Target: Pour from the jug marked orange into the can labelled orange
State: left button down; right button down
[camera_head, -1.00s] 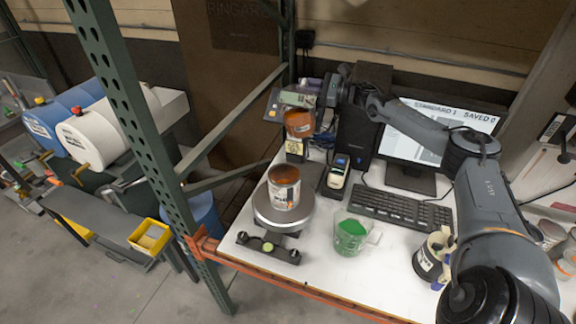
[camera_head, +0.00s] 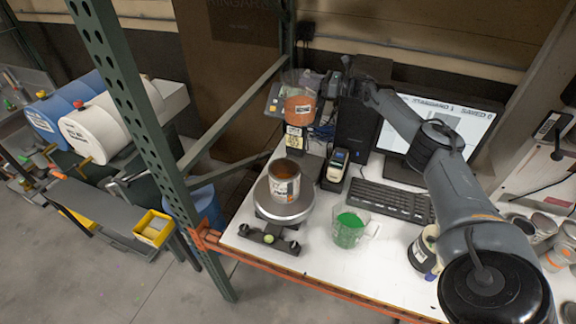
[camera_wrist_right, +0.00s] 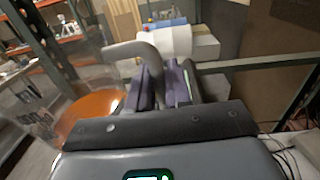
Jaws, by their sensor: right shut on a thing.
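A clear jug (camera_head: 299,108) with orange liquid hangs in the air behind and slightly right of the can, held nearly upright. My right gripper (camera_head: 331,84) is shut on its handle. The right wrist view shows the grey handle (camera_wrist_right: 128,50) between the fingers (camera_wrist_right: 168,82) and the orange liquid (camera_wrist_right: 92,108) at the left. The open can (camera_head: 285,187) has a whitish label with small print I cannot read, and its inside looks orange-brown. It stands upright on the round scale plate (camera_head: 262,208). My left gripper is not in view.
A jug with green liquid (camera_head: 349,231) stands right of the scale. A keyboard (camera_head: 395,201), a handheld device (camera_head: 336,168) and a monitor (camera_head: 440,112) are behind it. A dark container (camera_head: 422,250) and several cans stand at the right. A green rack post (camera_head: 130,110) rises at the left.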

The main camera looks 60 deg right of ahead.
jog(key=shift+d+r+p, duration=0.1)
jog(key=shift+r+p, duration=0.25)
jog(key=shift+r, duration=0.2)
notch_tip(320, 180, up, 3)
jog(key=shift+f+p, duration=0.15)
jog(key=shift+p, duration=0.8)
jog(key=shift+r+p, duration=0.45)
jog(key=shift+r, duration=0.2)
